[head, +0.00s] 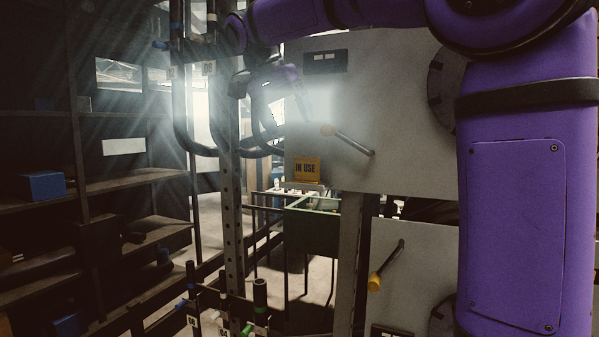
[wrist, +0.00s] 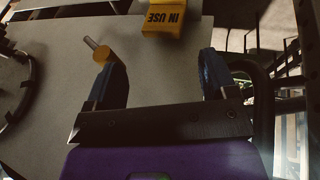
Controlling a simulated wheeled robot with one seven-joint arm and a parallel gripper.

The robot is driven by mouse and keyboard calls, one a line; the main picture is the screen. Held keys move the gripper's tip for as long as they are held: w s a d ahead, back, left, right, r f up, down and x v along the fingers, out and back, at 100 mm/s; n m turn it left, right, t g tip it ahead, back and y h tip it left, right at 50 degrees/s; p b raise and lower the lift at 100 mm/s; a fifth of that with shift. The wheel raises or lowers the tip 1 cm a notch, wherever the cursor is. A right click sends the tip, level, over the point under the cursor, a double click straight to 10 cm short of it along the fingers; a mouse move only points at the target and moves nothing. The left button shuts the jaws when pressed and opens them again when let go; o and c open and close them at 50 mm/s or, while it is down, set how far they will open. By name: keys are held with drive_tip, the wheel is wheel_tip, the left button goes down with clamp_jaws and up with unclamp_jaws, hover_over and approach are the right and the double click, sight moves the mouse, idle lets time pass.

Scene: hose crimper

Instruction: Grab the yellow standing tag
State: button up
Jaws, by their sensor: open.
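The yellow tag (head: 306,170) with the words IN USE stands at the lower left corner of the upper grey machine panel in the head view. In the wrist view the tag (wrist: 163,17) shows at the top, upside down, beyond the fingertips and between their lines. My gripper (wrist: 162,70) is open, with nothing between its two fingers. In the head view my purple wrist (head: 270,85) is above and left of the tag, apart from it; the fingers are hard to make out there in the glare.
A lever with a tan knob (head: 328,130) sticks out of the upper panel (head: 400,120). A lower lever has a yellow knob (head: 374,282). Black hoses hang by a perforated post (head: 231,200) at left. Dark shelves (head: 130,182) with a blue box (head: 42,185) stand farther left.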

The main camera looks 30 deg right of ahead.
sight(306, 168)
drive_tip(key=x, duration=0.8)
drive_tip(key=shift+w+d+f, duration=0.25)
drive_tip(key=shift+d+f, duration=0.1)
drive_tip(key=c, duration=0.9)
